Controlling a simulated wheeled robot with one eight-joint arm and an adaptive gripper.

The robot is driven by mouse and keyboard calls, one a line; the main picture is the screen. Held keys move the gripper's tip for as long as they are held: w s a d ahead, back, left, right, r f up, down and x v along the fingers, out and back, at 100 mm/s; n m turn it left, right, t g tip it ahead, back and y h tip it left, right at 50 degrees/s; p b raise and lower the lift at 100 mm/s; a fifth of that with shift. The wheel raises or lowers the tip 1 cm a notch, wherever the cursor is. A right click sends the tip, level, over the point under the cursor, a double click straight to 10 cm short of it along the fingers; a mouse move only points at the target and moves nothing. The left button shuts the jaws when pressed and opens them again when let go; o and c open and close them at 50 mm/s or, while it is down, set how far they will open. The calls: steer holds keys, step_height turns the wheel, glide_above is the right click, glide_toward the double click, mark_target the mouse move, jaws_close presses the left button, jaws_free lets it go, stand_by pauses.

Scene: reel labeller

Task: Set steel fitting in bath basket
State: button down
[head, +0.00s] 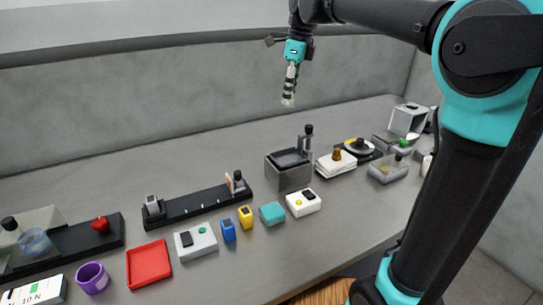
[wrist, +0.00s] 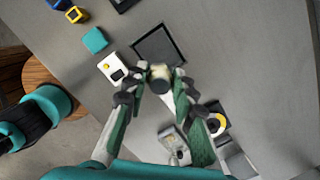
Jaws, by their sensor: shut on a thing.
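The bath's dark square opening (wrist: 158,46) lies just beyond the fitting in the wrist view.
A white box with buttons (head: 303,202) and a teal block (head: 272,213) stand in front of the bath. A dark rail (head: 195,204), yellow block (head: 246,217) and red tray (head: 149,265) are left.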

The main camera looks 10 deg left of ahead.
step_height(320, 180, down, 20)
steer(key=shift+a+r, duration=0.1)
steer(key=shift+r, duration=0.05)
stand_by(0.4)
steer(key=c, duration=1.3)
jaws_free()
steer(key=shift+o, duration=0.2)
step_height(320, 180, up, 12)
steer(key=d, duration=0.1)
steer(key=shift+s+d, duration=0.15)
steer(key=shift+d, duration=0.2)
